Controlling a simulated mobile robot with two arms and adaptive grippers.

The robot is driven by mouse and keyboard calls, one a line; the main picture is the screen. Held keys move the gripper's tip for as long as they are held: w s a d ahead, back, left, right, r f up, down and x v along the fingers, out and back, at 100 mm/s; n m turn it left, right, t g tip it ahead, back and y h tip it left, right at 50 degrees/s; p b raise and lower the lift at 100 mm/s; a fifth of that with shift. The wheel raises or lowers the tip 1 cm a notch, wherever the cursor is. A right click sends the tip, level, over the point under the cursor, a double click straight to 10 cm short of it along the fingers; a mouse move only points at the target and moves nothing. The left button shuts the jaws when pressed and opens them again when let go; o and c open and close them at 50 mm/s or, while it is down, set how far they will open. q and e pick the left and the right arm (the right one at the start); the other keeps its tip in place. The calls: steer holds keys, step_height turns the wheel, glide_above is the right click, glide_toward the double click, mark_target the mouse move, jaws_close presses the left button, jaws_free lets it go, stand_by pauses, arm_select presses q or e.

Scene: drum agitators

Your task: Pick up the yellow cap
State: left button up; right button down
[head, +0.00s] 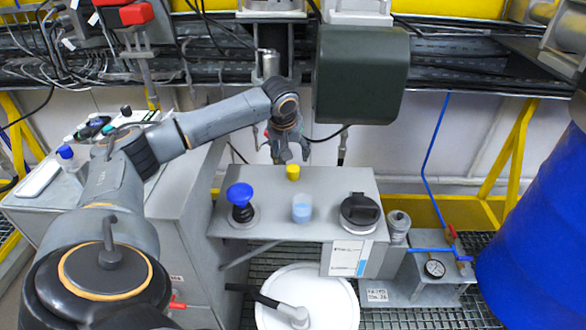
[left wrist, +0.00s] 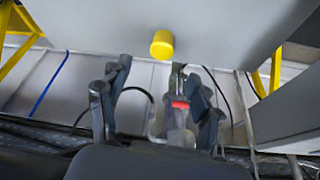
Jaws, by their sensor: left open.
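The yellow cap (head: 293,172) stands near the back edge of the small grey shelf (head: 268,229) in the head view. It also shows in the left wrist view (left wrist: 161,44), at the edge of the grey surface, beyond the spread fingers. My left gripper (head: 289,157) is open and empty, just behind and above the cap in the head view. In the left wrist view, the fingers of my left gripper (left wrist: 160,72) stand apart on either side, with the cap beyond their tips and no contact visible. My right gripper is in neither view.
On the shelf also stand a blue-topped dark knob (head: 240,199), a cup with blue liquid (head: 302,209) and a round black-lidded item (head: 360,212). A dark green box (head: 361,76) hangs close right of my left gripper. A blue drum (head: 540,230) stands at right.

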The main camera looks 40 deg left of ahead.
mark_target(292, 168)
arm_select(q)
steer(key=x, duration=0.4)
steer(key=shift+w+f, duration=0.1)
steer(key=shift+f, duration=0.1)
steer(key=shift+w+a+f, duration=0.15)
steer(key=shift+f, duration=0.3)
steer(key=p+x, duration=0.1)
steer(key=x, duration=0.4)
steer(key=shift+a, duration=0.2)
steer(key=shift+r, duration=0.15)
steer(key=c, duration=0.9)
steer(key=shift+c, duration=0.2)
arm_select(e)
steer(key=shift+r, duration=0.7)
